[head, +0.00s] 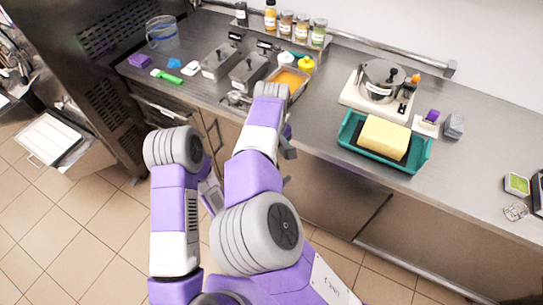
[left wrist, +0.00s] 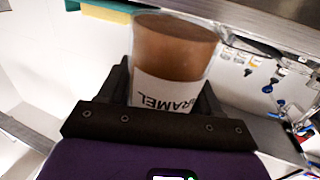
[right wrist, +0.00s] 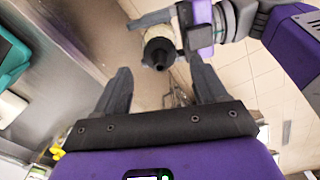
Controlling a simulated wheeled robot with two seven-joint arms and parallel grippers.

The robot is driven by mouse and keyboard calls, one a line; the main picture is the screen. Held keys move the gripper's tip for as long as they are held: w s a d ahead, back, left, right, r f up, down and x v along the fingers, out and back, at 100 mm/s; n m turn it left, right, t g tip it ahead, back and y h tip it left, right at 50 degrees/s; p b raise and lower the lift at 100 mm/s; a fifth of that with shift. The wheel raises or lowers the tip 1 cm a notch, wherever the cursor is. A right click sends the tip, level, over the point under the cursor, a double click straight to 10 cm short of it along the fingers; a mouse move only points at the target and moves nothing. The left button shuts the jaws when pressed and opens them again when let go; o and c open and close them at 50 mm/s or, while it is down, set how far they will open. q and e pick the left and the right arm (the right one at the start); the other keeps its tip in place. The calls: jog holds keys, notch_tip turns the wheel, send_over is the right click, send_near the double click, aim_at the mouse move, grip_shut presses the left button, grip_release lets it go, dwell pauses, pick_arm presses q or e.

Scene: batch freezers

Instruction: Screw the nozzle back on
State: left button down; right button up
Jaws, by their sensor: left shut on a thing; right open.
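A bottle (left wrist: 175,50) with brown contents and a white label reading "RAMEL" fills the middle of the left wrist view. My left gripper (left wrist: 166,82) is shut around it. In the right wrist view the bottle's end faces the camera, with the dark nozzle (right wrist: 158,52) on it pointing at my right gripper. I cannot tell whether the nozzle is fully seated. My right gripper (right wrist: 160,82) is open and empty, its fingers on either side of the nozzle's line, apart from it. In the head view my arms hide the bottle and nozzle.
The steel counter (head: 325,122) carries a teal tray (head: 352,124) with a yellow block (head: 384,137), a pot (head: 381,80) on a cream base, metal containers (head: 249,72), an orange-filled pan (head: 289,83) and several jars at the back. The tiled floor (head: 70,225) is open at left.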

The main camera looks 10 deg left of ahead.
jog(key=shift+c, duration=0.2)
notch_tip(320, 180, up, 4)
jog(key=shift+f, duration=0.2)
jog(key=shift+f, duration=0.15)
jog(key=shift+f, duration=3.95)
jog(key=shift+c, duration=0.2)
jog(key=c, duration=1)
jog(key=o, duration=1.1)
